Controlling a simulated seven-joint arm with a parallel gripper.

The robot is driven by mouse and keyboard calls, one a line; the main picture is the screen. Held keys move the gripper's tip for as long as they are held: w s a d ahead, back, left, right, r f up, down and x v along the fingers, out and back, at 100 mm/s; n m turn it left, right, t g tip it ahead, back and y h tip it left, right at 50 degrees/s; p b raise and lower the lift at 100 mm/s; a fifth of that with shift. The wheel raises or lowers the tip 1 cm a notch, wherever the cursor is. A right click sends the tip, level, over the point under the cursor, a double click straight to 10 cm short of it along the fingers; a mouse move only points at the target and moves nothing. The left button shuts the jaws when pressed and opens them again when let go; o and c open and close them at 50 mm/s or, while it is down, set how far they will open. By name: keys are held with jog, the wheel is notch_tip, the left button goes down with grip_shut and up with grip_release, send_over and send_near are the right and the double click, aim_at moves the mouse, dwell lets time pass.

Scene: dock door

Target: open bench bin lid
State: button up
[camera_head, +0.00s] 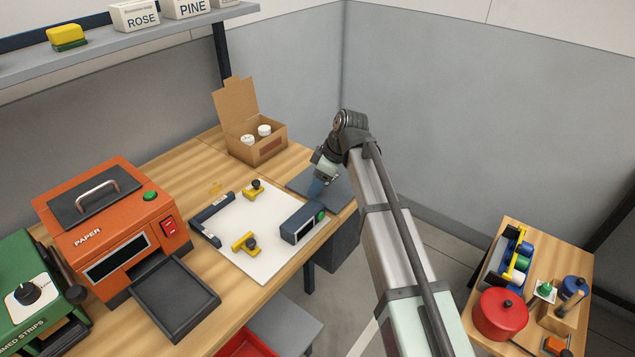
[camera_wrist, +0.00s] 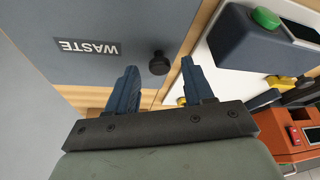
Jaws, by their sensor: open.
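The bin lid (camera_wrist: 120,25) is a flat blue-grey panel with a black WASTE label and a round black knob (camera_wrist: 158,63). In the head view the lid (camera_head: 342,189) lies flat at the bench's right end and looks closed. My gripper (camera_head: 317,188) is over the lid, pointing down. In the wrist view my gripper (camera_wrist: 158,69) is open, with one blue finger on each side of the knob in the picture. Nothing is held. I cannot tell how far the fingertips are above the lid. In the head view the gripper hides the knob.
A dark scanner-like block with a green button (camera_head: 303,222) stands on a white board (camera_head: 255,258) left of the lid. An open cardboard box (camera_head: 255,139) stands behind. An orange PAPER machine (camera_head: 110,225) is farther left. Grey walls enclose the corner.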

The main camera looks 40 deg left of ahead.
jog(key=shift+a+f, duration=0.1)
jog(key=shift+f, duration=0.05)
jog(key=shift+c, duration=0.5)
grip_shut()
